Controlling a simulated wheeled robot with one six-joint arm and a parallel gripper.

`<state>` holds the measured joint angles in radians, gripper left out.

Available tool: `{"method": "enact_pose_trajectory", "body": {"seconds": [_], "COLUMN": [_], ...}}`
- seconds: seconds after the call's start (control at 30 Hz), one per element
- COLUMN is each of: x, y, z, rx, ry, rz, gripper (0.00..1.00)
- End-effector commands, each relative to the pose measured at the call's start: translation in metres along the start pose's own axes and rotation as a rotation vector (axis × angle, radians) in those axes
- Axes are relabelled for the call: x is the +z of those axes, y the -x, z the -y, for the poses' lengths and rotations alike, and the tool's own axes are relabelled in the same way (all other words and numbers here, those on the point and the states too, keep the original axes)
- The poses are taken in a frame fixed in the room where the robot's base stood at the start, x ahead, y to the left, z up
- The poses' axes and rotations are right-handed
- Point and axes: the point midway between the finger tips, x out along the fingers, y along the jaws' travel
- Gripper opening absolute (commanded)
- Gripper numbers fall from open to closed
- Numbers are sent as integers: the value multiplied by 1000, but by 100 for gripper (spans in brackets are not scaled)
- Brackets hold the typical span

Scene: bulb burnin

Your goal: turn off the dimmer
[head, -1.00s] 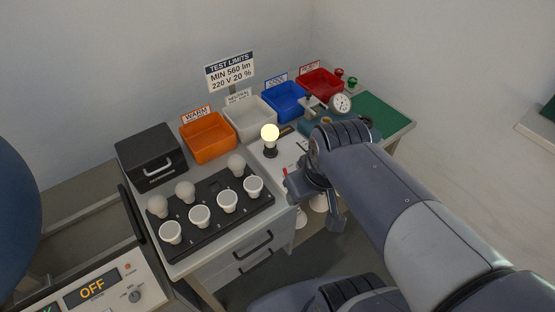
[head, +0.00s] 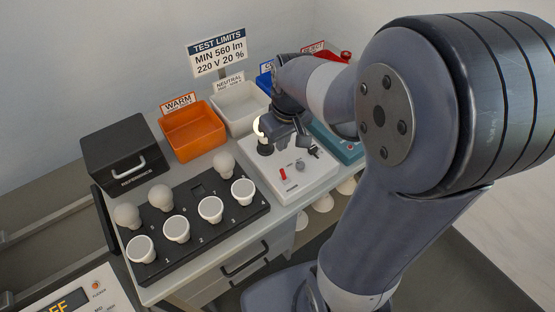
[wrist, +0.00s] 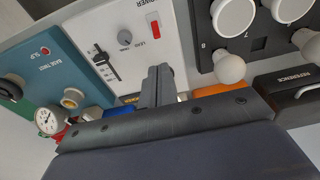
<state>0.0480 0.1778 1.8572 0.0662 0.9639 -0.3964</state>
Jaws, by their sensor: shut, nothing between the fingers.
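The white driver box (head: 318,181) stands beside the bulb tray. Its top carries a red switch (head: 283,174), a grey knob (head: 300,166) and a black slider (head: 314,152); the word "dimmer" is not readable on any. In the wrist view the slider (wrist: 106,60), knob (wrist: 125,37) and red switch (wrist: 154,29) are clear. A lit bulb (head: 257,126) stands at the box's back, partly behind my gripper. My gripper (head: 304,138) is shut and empty, over the back of the box. In the wrist view its fingertips (wrist: 159,70) appear between slider and switch, touching neither as far as I can tell.
The black tray (head: 215,231) holds several bulbs. A reference box (head: 128,157), orange bin (head: 194,134) and white bin (head: 240,107) line the back. The teal twist tester (wrist: 40,62) with a gauge (wrist: 48,121) adjoins the driver box. My arm covers the table's right part.

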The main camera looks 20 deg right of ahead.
Motion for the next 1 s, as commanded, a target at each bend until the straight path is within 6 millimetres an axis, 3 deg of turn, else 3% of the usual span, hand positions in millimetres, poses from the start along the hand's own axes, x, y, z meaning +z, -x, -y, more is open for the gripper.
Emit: {"method": "enact_pose_trajectory", "body": {"seconds": [0.27, 0.7, 1.0], "x": [1, 1, 1], "y": [-8, -80, -100], "z": [0, 1, 0], "rx": [-1, -2, 0], "ry": [0, -1, 0], "rz": [3, 5, 1], "gripper": [0, 0, 0]}}
